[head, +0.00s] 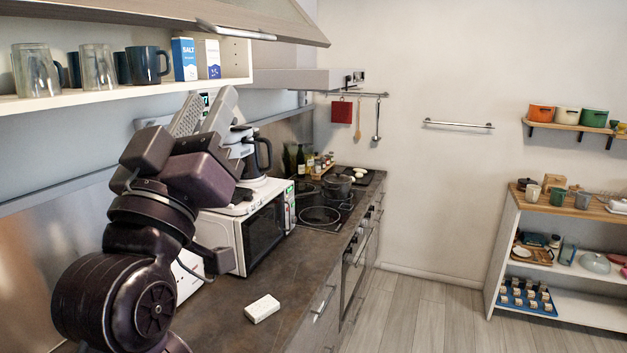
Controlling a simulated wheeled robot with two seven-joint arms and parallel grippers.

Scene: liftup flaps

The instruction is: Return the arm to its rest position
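My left arm comes up from the bottom left over the counter. Its gripper (206,112) points up, just below and in front of the raised wall cabinet. The two fingers stand apart with nothing visible between them. The cabinet flap (190,14) is lifted open along the top, with a metal handle (236,32) at its edge. The gripper is apart from the handle, below it. My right gripper is not in view.
The open cabinet shelf (130,93) holds glasses, dark mugs and a salt box (184,59). Close behind my arm are a white microwave (250,222) and a coffee machine (250,150). A small white block (262,308) lies on the counter. Open floor (430,315) lies right.

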